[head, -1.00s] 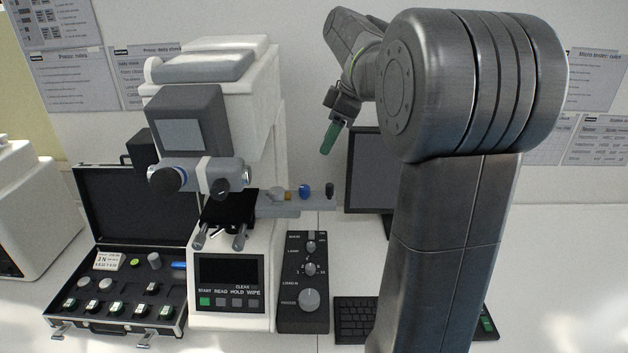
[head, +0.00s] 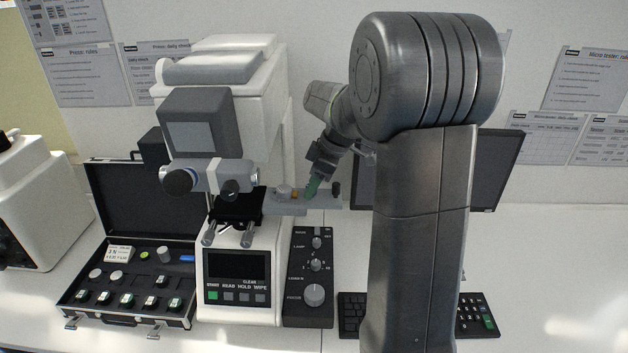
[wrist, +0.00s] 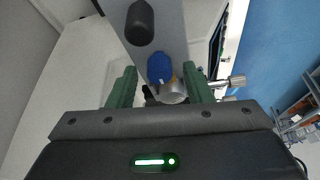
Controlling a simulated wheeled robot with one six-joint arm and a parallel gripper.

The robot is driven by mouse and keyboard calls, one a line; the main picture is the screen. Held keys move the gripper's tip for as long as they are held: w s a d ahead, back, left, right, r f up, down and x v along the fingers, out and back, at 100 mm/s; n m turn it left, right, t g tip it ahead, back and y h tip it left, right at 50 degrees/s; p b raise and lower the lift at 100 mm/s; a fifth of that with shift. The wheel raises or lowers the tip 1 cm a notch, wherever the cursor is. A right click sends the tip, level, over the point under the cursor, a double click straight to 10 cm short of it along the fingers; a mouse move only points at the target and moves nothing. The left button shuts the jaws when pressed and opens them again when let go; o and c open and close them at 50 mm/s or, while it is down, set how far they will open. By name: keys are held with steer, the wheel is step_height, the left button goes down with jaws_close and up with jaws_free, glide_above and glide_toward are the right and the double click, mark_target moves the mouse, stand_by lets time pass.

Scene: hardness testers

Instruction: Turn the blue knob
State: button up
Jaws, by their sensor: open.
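The blue knob (wrist: 160,67) stands on the grey side arm (wrist: 183,45) of the white tester. In the wrist view it appears between the two green fingertips of my gripper (wrist: 160,72), with a gap on each side. My gripper is open and holds nothing. In the head view my gripper (head: 311,188) is down at the side arm (head: 328,202), and its green finger hides the blue knob there.
A black knob (wrist: 140,22) and a silver knob (wrist: 173,92) flank the blue one closely. A monitor (head: 497,170) stands behind my arm.

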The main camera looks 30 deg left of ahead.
steer(key=shift+c, duration=0.3)
steer(key=c, duration=0.9)
steer(key=shift+c, duration=0.2)
steer(key=shift+m, duration=0.3)
steer(key=m+b, duration=0.1)
steer(key=m+t+b, duration=0.1)
steer(key=shift+s+f+m, duration=0.1)
steer(key=shift+f+m, duration=0.05)
steer(key=shift+m, duration=0.15)
steer(key=m+t+b, duration=0.2)
steer(key=m, duration=0.3)
steer(key=shift+s, duration=0.15)
steer(key=m+t, duration=0.1)
steer(key=m, duration=0.1)
steer(key=m+t+h+b, duration=0.1)
steer(key=m, duration=0.2)
steer(key=shift+s+a, duration=0.1)
steer(key=shift+a, duration=0.05)
steer(key=shift+m+t+h+b, duration=0.4)
steer(key=shift+m+h+b, duration=0.3)
steer(key=shift+m, duration=1.1)
